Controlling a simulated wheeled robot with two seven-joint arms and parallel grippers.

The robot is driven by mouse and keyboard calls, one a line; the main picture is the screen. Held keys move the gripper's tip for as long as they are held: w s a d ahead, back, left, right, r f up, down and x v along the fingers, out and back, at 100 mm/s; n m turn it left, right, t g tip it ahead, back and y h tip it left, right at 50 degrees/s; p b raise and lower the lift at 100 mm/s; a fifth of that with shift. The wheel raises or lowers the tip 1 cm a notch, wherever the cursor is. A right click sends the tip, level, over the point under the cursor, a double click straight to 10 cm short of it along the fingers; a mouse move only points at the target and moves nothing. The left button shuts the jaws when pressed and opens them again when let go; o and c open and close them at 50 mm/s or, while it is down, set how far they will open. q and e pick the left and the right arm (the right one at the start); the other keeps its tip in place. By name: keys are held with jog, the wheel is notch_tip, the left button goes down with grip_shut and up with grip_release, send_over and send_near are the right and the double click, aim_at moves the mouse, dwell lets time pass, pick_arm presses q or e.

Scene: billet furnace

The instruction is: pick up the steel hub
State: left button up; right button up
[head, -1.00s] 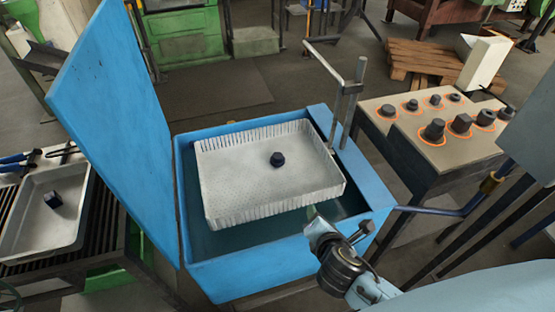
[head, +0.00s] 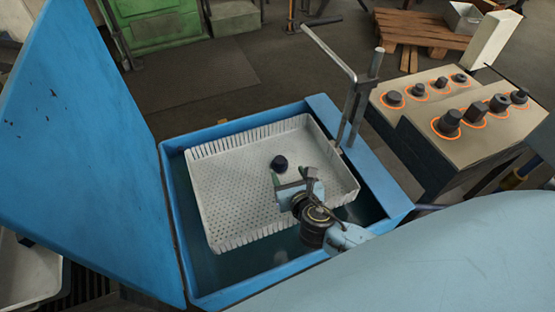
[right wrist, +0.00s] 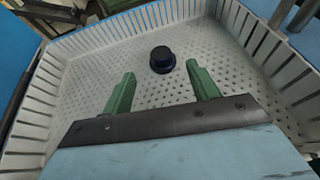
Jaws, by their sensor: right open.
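The steel hub (head: 279,162) is a small dark, round, stepped piece. It sits on the perforated floor of the white basket (head: 225,205), inside the blue tank. In the right wrist view the hub (right wrist: 162,59) lies just beyond the fingertips, about midway between them. My right gripper (head: 291,180) is open and empty, over the basket and a little to the near side of the hub. Its two green fingers (right wrist: 160,82) are spread apart and do not touch the hub. My left gripper is not in view.
The blue tank (head: 385,195) has its lid (head: 75,150) raised at the left. A metal post with a bent arm (head: 356,100) stands at the basket's back right. A bench (head: 455,150) with several dark parts ringed in orange stands at the right. The basket floor around the hub is clear.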

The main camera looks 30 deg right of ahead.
aim_at(280, 159)
jog(key=x, duration=0.4)
jog(key=shift+f+b, duration=0.1)
jog(key=shift+b, duration=0.25)
jog(key=b+x, duration=0.1)
jog(key=x, duration=0.3)
jog(key=shift+w+f, duration=0.25)
jog(key=shift+w, duration=0.05)
jog(key=shift+w+d+f, duration=0.15)
jog(key=shift+w, duration=0.3)
jog(key=shift+c, duration=0.9)
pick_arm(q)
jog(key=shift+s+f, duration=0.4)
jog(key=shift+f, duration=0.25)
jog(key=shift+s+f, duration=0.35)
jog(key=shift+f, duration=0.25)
pick_arm(e)
grip_shut()
